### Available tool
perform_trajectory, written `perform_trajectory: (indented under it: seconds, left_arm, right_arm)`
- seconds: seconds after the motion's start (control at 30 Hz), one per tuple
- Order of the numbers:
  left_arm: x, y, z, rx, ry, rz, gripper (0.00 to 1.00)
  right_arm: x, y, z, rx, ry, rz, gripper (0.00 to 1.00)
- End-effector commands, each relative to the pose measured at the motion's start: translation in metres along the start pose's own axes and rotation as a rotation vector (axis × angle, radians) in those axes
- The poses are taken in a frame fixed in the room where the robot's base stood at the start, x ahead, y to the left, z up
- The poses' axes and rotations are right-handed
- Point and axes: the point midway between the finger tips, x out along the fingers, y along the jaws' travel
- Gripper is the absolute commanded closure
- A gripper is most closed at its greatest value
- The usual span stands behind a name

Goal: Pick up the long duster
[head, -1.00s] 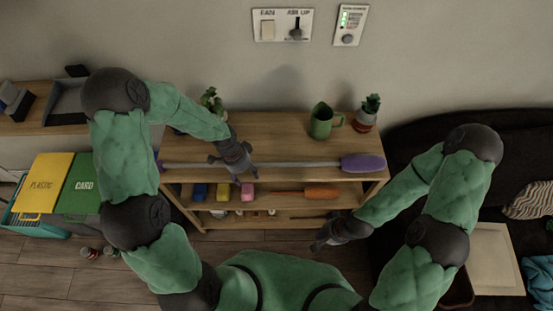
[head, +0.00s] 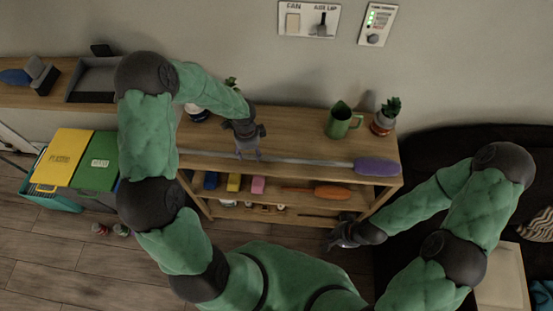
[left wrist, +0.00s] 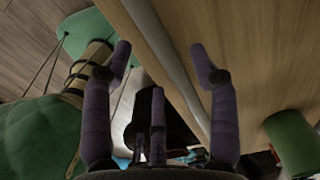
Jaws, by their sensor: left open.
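The long duster lies along the front edge of the wooden shelf unit's top board. Its purple head (head: 377,166) is at the right end, and its thin grey handle (head: 310,161) runs left. My left gripper (head: 249,156) is over the handle, left of the head, fingers pointing down. In the left wrist view the purple fingers of the left gripper (left wrist: 163,54) are spread apart, with the grey handle (left wrist: 163,45) passing between them. I cannot tell whether either finger touches it. My right gripper (head: 342,236) is low at the unit's front right; its finger opening is unclear.
On the top board (head: 290,130) stand a green mug (head: 341,122) and a potted plant (head: 385,117). The lower shelf holds blue, yellow and pink items and an orange brush (head: 332,191). Yellow and green bins (head: 96,174) stand left, a dark sofa (head: 440,150) right.

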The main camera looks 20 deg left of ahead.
Motion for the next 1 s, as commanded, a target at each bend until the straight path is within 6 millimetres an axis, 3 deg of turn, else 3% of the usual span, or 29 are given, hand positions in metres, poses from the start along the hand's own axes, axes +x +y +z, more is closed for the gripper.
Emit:
perform_trajectory:
  seconds: [0.3,0.53,0.57,0.77,1.0]
  left_arm:
    - [0.043,0.000,-0.001,0.000,0.001,0.003,0.41]
    - [0.044,0.000,-0.001,0.000,0.001,0.002,0.41]
    - [0.044,0.000,-0.001,0.000,0.001,0.002,0.43]
    - [0.044,0.000,-0.001,0.000,0.001,0.002,1.00]
    - [0.044,0.000,-0.001,0.000,0.001,0.001,1.00]
  right_arm:
    - [0.013,0.004,-0.001,0.000,0.000,0.000,1.00]
    - [0.012,0.004,-0.001,0.000,0.000,0.000,1.00]
    - [0.012,0.004,-0.001,0.000,0.000,0.000,1.00]
    - [0.012,0.004,-0.001,0.000,0.000,0.000,1.00]
    - [0.012,0.004,-0.001,0.000,0.000,0.000,1.00]
